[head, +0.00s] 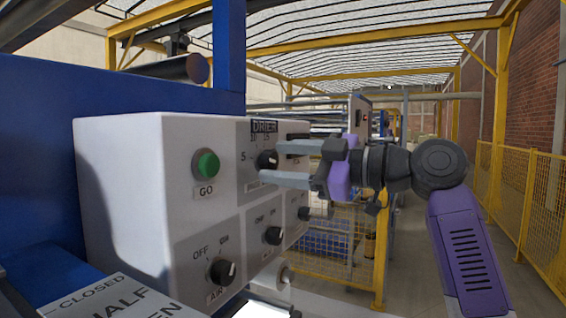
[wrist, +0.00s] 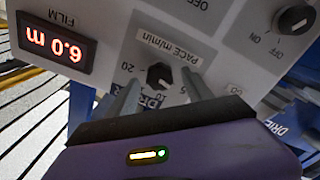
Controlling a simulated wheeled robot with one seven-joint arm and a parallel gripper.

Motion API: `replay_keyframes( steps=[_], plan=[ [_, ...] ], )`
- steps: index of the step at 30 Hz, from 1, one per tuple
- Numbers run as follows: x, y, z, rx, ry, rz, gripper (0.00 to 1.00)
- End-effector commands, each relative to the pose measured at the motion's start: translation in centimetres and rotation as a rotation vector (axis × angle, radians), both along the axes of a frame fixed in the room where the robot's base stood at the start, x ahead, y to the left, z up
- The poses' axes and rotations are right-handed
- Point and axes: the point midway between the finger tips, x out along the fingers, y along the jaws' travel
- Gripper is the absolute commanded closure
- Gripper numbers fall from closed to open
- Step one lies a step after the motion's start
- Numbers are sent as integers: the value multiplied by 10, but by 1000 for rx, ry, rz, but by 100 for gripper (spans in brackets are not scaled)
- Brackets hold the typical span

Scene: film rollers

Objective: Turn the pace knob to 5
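The pace knob (head: 267,160) is a small black dial on the front of the white control box (head: 130,170). In the wrist view the knob (wrist: 160,76) appears upside down, beside its "PACE m/min" label (wrist: 168,50), with a 20 to the left and a 5 to the right. It bears a pale pointer mark; its exact reading is too small to tell. My gripper (head: 275,163) is open, its two grey fingers reaching toward the panel. In the wrist view the fingertips (wrist: 160,80) lie on either side of the knob, with visible gaps; I cannot tell their depth.
A green GO button (head: 206,165) sits left of the knob. Below are the AIR knob (head: 222,271) and another OFF/ON knob (head: 273,236). A red display (wrist: 53,42) reads 6.0 m. A yellow fence (head: 530,200) stands at the right.

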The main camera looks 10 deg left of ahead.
Motion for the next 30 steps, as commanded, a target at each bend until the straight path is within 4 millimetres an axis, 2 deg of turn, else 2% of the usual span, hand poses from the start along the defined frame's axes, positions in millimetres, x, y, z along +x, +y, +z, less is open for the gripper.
replay_keyframes(
  steps=[5, 8, 18, 21, 30],
  plan=[
    [0, -1, 0, 0, 1, 0, 41],
    [-2, -8, -1, 2, -1, -2, 41],
    [-20, -58, -1, 0, 0, -2, 41],
    [-24, -67, 0, 1, -1, -2, 41],
    [-27, -74, 0, 0, 1, 0, 41]
  ],
)
